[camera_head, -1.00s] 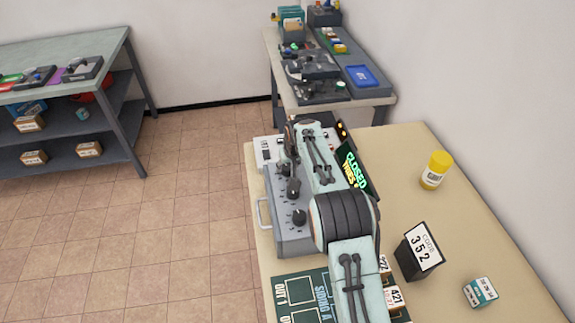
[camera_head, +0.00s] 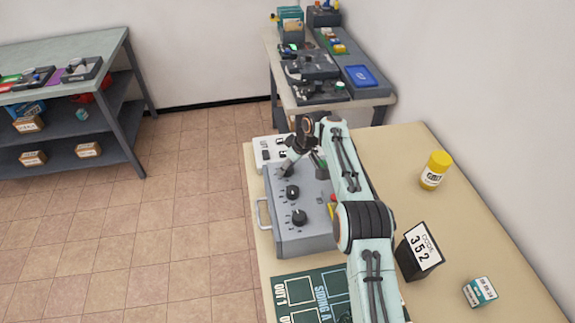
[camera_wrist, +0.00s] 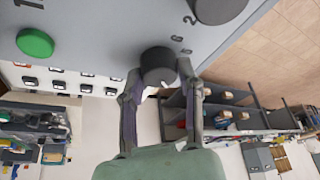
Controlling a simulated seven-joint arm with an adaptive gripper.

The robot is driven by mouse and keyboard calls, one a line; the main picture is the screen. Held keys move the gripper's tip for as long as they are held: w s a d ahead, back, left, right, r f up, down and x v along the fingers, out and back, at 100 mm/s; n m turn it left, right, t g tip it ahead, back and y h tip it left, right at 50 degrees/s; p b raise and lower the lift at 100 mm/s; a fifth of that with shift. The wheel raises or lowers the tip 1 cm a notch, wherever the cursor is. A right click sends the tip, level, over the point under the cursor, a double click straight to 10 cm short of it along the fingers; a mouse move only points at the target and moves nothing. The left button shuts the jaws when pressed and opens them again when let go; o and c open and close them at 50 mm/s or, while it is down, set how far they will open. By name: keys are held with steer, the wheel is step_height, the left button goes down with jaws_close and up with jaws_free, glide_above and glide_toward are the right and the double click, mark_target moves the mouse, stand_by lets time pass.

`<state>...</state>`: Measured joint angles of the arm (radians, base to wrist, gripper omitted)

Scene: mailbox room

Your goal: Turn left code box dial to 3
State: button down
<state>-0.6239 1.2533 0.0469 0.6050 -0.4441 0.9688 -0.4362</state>
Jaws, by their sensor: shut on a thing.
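The grey code box (camera_head: 312,238) sits on the near table with a row of black dials on top. The near dial (camera_head: 299,217) and middle dial (camera_head: 292,192) are uncovered. My gripper (camera_head: 284,171) reaches down to the far dial, which it mostly hides in the head view. In the wrist view my gripper (camera_wrist: 161,80) has a finger on each side of a black dial (camera_wrist: 158,66) and is shut on it. Numbers are printed around this dial; its setting cannot be read for sure. A neighbouring dial (camera_wrist: 215,8) and a green button (camera_wrist: 35,42) are also on the panel.
A black stand with a card reading CODE 352 (camera_head: 422,246) is right of my arm. A yellow bottle (camera_head: 435,170) and a small teal-and-white box (camera_head: 480,291) stand farther right. A white switch panel (camera_head: 267,152) lies beyond the code box.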

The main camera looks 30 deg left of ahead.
steer(key=shift+f, duration=0.1)
stand_by(0.3)
steer(key=c, duration=0.7)
jaws_free()
steer(key=v, duration=1.2)
